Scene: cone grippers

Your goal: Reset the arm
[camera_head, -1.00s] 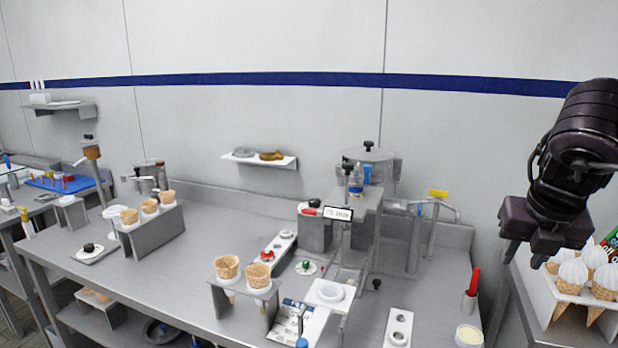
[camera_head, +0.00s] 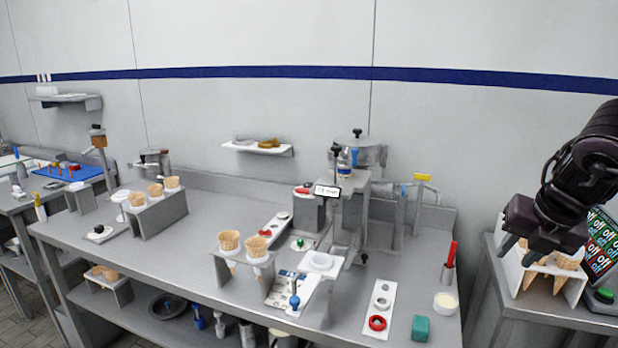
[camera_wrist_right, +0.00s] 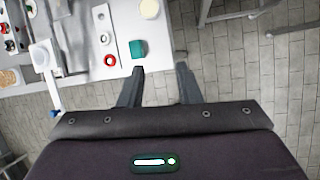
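My right arm comes in from the right edge in the head view. Its dark gripper (camera_head: 520,252) hangs in front of a white cone stand (camera_head: 574,286) on the right-hand side table. In the right wrist view the two fingers (camera_wrist_right: 160,84) are apart with nothing between them, over the table's edge and the tiled floor. A teal block (camera_wrist_right: 137,49) lies on the table beyond the left finger. My left arm and gripper are not in view.
The steel worktable (camera_head: 210,215) holds a machine (camera_head: 357,160), a stand with two cones (camera_head: 242,258), a red ring (camera_head: 377,323), a white cup (camera_head: 446,302) and a red-handled tool (camera_head: 450,262). A screen (camera_head: 603,245) and green button (camera_head: 604,295) stand at right.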

